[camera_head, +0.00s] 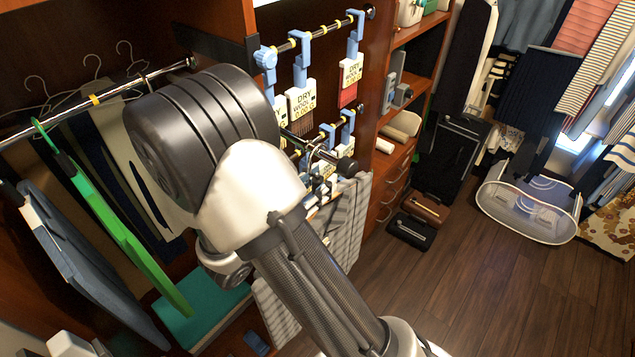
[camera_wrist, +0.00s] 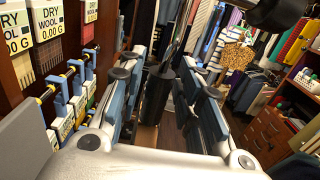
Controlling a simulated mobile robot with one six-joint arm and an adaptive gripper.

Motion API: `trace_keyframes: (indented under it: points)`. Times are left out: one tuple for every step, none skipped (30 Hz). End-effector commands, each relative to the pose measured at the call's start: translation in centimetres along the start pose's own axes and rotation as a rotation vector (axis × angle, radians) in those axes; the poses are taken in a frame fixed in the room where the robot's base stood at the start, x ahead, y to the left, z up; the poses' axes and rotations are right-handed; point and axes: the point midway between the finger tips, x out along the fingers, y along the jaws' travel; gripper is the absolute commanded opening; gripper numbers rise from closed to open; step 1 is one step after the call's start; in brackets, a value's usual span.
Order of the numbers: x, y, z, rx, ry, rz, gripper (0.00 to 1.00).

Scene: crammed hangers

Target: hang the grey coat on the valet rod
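A grey striped garment (camera_head: 345,225) hangs below the lower short rod in the head view, partly behind my arm. A blue-grey garment (camera_head: 75,265) hangs at the far left. I cannot tell for sure which is the grey coat. An upper short rod (camera_head: 331,28) with yellow marks carries blue clips and tags. A lower rod ends in a black knob (camera_head: 347,167), with a metal hook close to it. Which one is the valet rod is unclear. My gripper (camera_wrist: 165,75) is open in the wrist view, its blue-padded fingers apart around a dark upright shape. My arm hides it in the head view.
A long closet rail (camera_head: 70,108) at left holds several hangers and a green hanger (camera_head: 110,220). Tagged "DRY WOOL" samples (camera_wrist: 45,22) stand close at left in the wrist view. A clear basket (camera_head: 530,210) sits on the wooden floor (camera_head: 470,290), which is open at right.

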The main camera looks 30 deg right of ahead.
Motion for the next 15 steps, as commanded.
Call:
trace_keyframes:
  points:
    - [0.00, -0.01, -0.03, 0.000, 0.001, 0.000, 0.38]
    - [0.00, -0.01, -0.03, -0.001, 0.001, 0.000, 0.40]
    - [0.00, -0.01, -0.04, -0.001, 0.001, 0.000, 0.42]
    - [0.00, -0.01, -0.05, -0.001, 0.001, 0.000, 0.44]
    - [0.00, -0.01, -0.06, -0.001, 0.001, 0.000, 0.44]
    - [0.00, -0.02, -0.06, -0.001, 0.001, 0.000, 0.44]
    - [0.00, -0.02, -0.07, -0.001, 0.001, 0.000, 0.44]
    - [0.00, -0.02, -0.07, -0.001, 0.001, 0.000, 0.44]
    - [0.00, -0.02, -0.07, -0.001, 0.001, 0.000, 0.44]
    - [0.00, -0.02, -0.08, -0.001, 0.002, 0.000, 0.44]
    - [0.00, -0.04, -0.19, -0.003, 0.005, 0.000, 0.44]
    - [-0.02, -0.04, -0.19, -0.003, 0.005, 0.000, 0.44]
    - [-0.08, -0.03, -0.19, -0.003, 0.004, 0.000, 0.44]
    - [-0.19, -0.01, -0.18, -0.002, 0.004, 0.001, 0.44]
    - [-0.44, 0.02, -0.16, -0.002, 0.004, 0.002, 0.44]
